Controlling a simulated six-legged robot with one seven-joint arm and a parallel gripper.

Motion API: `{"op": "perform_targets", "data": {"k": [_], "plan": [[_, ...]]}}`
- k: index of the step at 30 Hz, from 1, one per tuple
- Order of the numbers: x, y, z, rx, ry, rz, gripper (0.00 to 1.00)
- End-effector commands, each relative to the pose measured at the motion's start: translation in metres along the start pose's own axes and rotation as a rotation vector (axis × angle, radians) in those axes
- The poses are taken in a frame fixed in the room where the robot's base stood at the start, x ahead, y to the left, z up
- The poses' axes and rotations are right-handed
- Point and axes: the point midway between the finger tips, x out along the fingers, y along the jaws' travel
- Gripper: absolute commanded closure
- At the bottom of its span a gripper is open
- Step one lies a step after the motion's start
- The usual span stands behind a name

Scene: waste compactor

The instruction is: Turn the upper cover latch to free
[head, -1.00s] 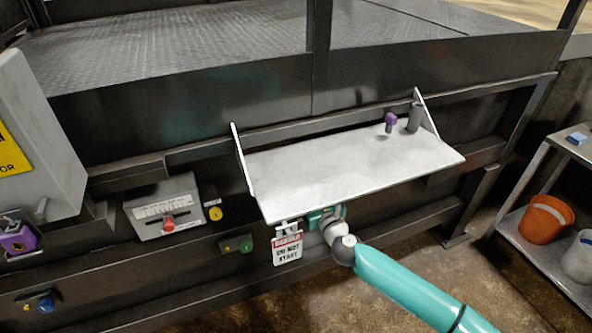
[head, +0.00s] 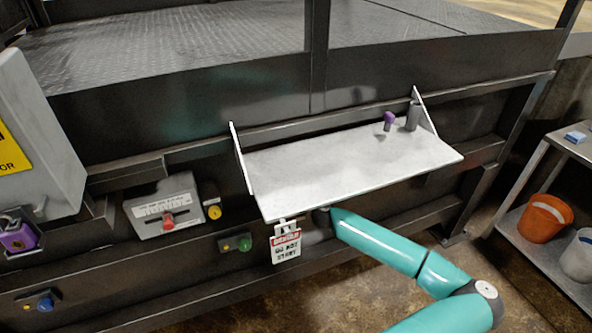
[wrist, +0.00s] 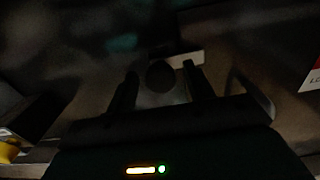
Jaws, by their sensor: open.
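In the wrist view my gripper (wrist: 158,82) is open, with its two dark fingers apart. A dark round knob (wrist: 160,76) shows between the fingertips, with a short pale bar (wrist: 188,59) just beyond it. These may be the upper cover latch, but the picture is too dark to be sure. I cannot tell whether the fingers touch the knob. In the head view my arm reaches under the white shelf (head: 350,165), which hides my gripper and whatever is in front of it.
A red-and-white tag (head: 286,247) hangs below the shelf's front edge. A panel with a red lever (head: 168,221), a green knob (head: 244,243) and a padlock (head: 20,237) are to the left. A cart with an orange bucket (head: 545,218) stands at the right.

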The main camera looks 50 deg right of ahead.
Motion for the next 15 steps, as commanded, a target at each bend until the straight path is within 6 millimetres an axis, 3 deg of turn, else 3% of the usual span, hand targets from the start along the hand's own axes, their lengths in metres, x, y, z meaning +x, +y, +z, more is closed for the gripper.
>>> {"op": "perform_targets", "data": {"k": [2,8,15], "plan": [[-0.0002,0.0,0.0,0.0,0.0,0.0,0.51],[-0.0003,0.0,0.0,0.0,0.0,0.0,0.9],[-0.0004,0.0,-0.0001,-0.013,0.0,0.0,0.9]]}}
